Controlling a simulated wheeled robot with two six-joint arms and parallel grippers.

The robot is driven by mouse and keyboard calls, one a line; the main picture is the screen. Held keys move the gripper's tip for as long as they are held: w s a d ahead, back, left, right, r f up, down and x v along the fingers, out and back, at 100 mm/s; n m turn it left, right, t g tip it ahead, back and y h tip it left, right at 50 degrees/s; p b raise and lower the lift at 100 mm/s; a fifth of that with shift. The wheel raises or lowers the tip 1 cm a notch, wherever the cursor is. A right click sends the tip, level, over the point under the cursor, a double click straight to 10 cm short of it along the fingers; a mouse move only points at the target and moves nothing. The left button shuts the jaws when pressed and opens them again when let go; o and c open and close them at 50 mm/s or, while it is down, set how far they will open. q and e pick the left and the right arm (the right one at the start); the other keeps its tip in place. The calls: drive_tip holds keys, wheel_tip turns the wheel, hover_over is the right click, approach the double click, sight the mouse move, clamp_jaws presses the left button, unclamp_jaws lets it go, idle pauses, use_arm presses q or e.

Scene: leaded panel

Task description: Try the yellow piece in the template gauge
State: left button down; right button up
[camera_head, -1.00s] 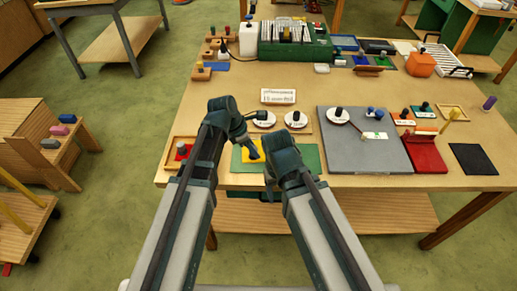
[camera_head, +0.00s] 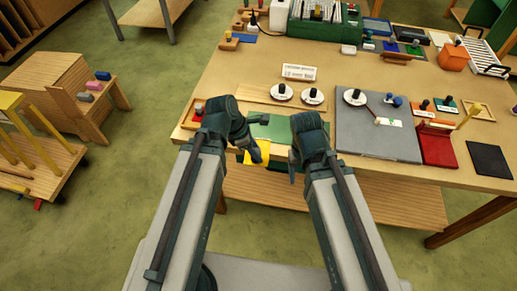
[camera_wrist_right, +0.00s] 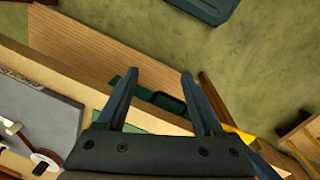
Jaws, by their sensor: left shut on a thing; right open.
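The yellow piece (camera_head: 262,152) is a flat yellow plate in my left gripper (camera_head: 256,158), at the table's front edge. The gripper hides part of it. A bit of yellow also shows at the right in the right wrist view (camera_wrist_right: 240,133). My right gripper (camera_head: 294,165) is open and empty, a short way right of the left one. In the right wrist view its fingers (camera_wrist_right: 159,78) stand apart. A dark green part with a slot shows beyond them; I cannot tell whether it is the template gauge. I cannot pick out the gauge with certainty in the head view.
A green mat (camera_head: 282,131) lies behind the grippers, partly hidden. A tray with a red piece (camera_head: 199,108) is at its left. White discs with black knobs (camera_head: 312,97) and a grey board (camera_head: 375,140) lie beyond and right. A wooden lower shelf (camera_head: 390,203) runs below the tabletop.

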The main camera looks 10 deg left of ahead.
use_arm(q)
drive_tip(key=c, duration=1.2)
unclamp_jaws()
drive_tip(key=shift+c, duration=0.2)
clamp_jaws()
